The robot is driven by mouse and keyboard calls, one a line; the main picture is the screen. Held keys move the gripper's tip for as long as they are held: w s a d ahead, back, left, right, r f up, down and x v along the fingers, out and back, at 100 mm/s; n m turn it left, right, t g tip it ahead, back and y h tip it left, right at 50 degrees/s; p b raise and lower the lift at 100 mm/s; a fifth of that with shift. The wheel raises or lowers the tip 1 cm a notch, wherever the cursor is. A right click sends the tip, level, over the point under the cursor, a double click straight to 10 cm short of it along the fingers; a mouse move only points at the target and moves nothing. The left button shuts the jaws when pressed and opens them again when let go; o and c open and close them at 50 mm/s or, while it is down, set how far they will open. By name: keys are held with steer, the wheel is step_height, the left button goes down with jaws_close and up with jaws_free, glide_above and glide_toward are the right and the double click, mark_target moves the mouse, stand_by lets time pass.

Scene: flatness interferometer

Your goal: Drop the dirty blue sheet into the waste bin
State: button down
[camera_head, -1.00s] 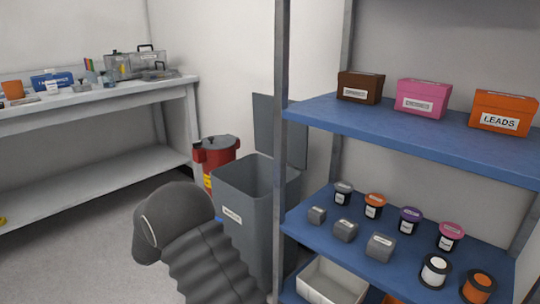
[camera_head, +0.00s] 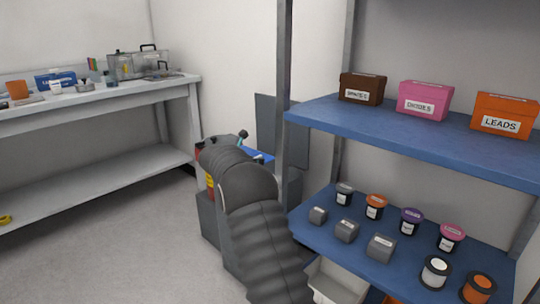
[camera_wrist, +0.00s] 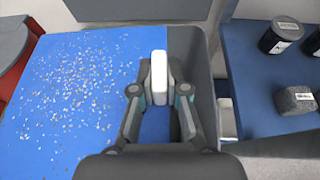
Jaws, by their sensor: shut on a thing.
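The dirty blue sheet (camera_wrist: 70,90) fills the left of the wrist view, covered with pale specks. My gripper (camera_wrist: 158,88) is shut on it, and the sheet spreads out to the left of the fingers. The sheet is held over the grey waste bin, whose side (camera_wrist: 203,85) shows right of the fingers. In the head view a small blue piece of the sheet (camera_head: 263,156) shows beyond my arm. The bin (camera_head: 209,218) is mostly hidden behind my arm there, with its lid (camera_head: 268,120) standing open at the back.
A shelf unit with blue shelves (camera_head: 420,140) stands close on the right, carrying boxes, jars and grey blocks. Its post (camera_head: 284,90) is near my arm. A red container (camera_wrist: 10,50) stands left of the bin. A workbench (camera_head: 100,97) is at the left, with clear floor before it.

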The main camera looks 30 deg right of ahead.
steer(key=s+d+r, duration=0.1)
steer(key=d+r, duration=0.1)
steer(key=d, duration=0.4)
step_height(320, 180, down, 8)
steer(key=b, duration=0.7)
steer(key=shift+a+r+m+g, duration=0.15)
steer(key=shift+r+m+g, duration=0.15)
steer(key=shift+m, duration=0.1)
steer(key=c, duration=0.5)
jaws_free()
step_height(320, 180, up, 10)
steer(key=p, duration=0.9)
stand_by(0.3)
